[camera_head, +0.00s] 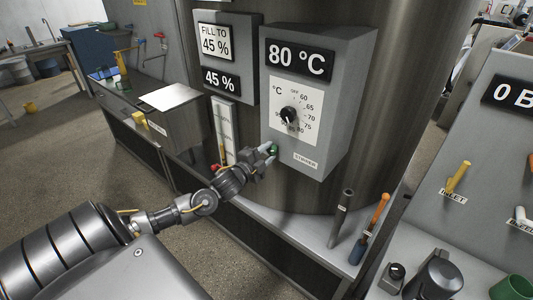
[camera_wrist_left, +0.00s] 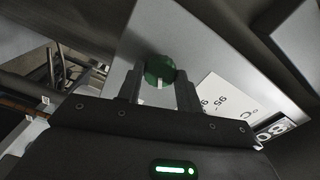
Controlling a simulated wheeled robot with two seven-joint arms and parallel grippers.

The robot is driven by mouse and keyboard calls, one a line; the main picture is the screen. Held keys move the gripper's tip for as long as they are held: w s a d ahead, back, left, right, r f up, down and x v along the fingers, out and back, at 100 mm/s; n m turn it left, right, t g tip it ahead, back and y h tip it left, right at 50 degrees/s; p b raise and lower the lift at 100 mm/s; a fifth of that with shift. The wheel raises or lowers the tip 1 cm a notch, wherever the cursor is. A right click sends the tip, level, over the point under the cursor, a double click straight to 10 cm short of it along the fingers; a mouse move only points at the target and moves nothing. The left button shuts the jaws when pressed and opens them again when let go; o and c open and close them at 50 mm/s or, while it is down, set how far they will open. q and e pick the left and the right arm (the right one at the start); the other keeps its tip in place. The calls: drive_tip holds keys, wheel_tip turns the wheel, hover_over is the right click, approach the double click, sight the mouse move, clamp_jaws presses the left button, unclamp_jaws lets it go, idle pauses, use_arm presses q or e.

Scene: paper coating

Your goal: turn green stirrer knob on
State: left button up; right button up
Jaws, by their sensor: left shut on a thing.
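The green stirrer knob (camera_wrist_left: 158,70) sits on the grey control box face, between the two fingers of my left gripper (camera_wrist_left: 160,88) in the left wrist view. A pale pointer mark shows on its lower edge. In the head view the knob (camera_head: 274,149) is a small green spot, partly hidden by the fingers of my left gripper (camera_head: 269,152). My left gripper is shut on the knob. The "STIRRER" label (camera_head: 305,161) is to the right of the knob. My right gripper is not in view.
The control box (camera_head: 338,95) also carries a black temperature dial (camera_head: 289,115) and an "80 °C" display (camera_head: 299,59) above. A fill panel (camera_head: 216,47) is to the left. A yellow inlet lever (camera_head: 459,176) is at right. Upright tools (camera_head: 341,217) stand on the ledge below.

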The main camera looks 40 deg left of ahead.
use_arm(q)
drive_tip(key=o, duration=1)
drive_tip(key=shift+s, duration=0.2)
drive_tip(key=shift+s+d+b, duration=0.1)
drive_tip(key=shift+s+b, duration=1.35)
drive_tip(key=shift+s, duration=3.75)
